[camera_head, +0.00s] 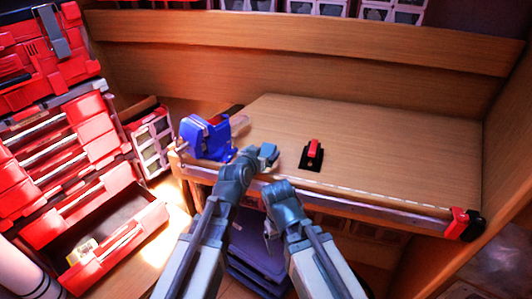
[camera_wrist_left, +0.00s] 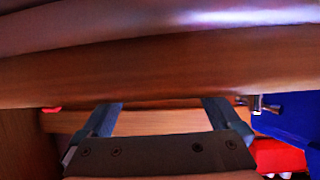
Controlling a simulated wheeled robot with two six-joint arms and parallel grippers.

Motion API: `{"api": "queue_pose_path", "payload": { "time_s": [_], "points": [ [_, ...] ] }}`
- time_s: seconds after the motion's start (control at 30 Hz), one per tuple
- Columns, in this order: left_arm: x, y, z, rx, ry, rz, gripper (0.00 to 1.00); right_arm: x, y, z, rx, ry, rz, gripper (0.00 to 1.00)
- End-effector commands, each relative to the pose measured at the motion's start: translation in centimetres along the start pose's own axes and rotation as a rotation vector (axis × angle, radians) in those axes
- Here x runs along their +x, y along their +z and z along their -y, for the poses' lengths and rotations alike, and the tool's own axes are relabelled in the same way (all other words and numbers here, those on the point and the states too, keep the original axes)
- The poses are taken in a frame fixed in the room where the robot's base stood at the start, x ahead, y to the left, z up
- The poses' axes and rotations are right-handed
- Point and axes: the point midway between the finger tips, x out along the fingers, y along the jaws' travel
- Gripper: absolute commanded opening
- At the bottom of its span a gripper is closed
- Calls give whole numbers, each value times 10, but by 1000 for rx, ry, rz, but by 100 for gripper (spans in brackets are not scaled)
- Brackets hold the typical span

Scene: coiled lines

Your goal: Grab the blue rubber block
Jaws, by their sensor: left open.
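I cannot make out a separate blue rubber block in either view. The one bright blue thing is a vise-like tool (camera_head: 205,138) at the left front corner of the wooden bench; a blue surface (camera_wrist_left: 288,118), likely the same tool, shows at the right of the left wrist view. My left gripper (camera_head: 266,154) is at the bench's front edge, just right of the blue tool. In the left wrist view its fingers (camera_wrist_left: 160,112) are spread, with nothing seen between them. My right arm's end (camera_head: 280,196) is below and right of it; its fingers are not clear.
The wooden bench (camera_head: 400,150) has much bare top. A small black base with a red top (camera_head: 313,150) stands on it. A red clamp (camera_head: 458,222) is at the front right corner. Red tool drawers (camera_head: 70,190) stand left, one pulled open.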

Motion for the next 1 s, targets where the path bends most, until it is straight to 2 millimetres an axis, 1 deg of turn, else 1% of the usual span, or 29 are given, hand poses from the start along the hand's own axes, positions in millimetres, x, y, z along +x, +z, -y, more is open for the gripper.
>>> {"api": "queue_pose_path", "payload": {
  "time_s": [0.03,0.13,0.2,0.4,0.47,0.6,0.87,0.9,1.0],
  "points": [
    [11,3,2,0,0,0,98,7,0,0,0,0,0,84],
    [22,3,3,-1,1,0,98,11,-1,1,0,0,0,84],
    [24,3,4,-1,1,0,98,12,-1,1,0,0,0,84],
    [23,2,4,-1,2,0,98,11,-1,1,0,0,0,84],
    [23,2,4,-1,1,0,87,11,-1,1,0,0,0,84],
    [23,2,4,0,1,0,62,11,-1,1,0,0,0,84],
    [23,2,4,0,1,0,15,11,-1,1,0,0,0,84],
    [23,2,4,0,1,0,8,11,-1,1,0,0,0,84],
    [23,2,4,0,1,0,6,11,-1,1,0,0,0,84]
  ]
}}
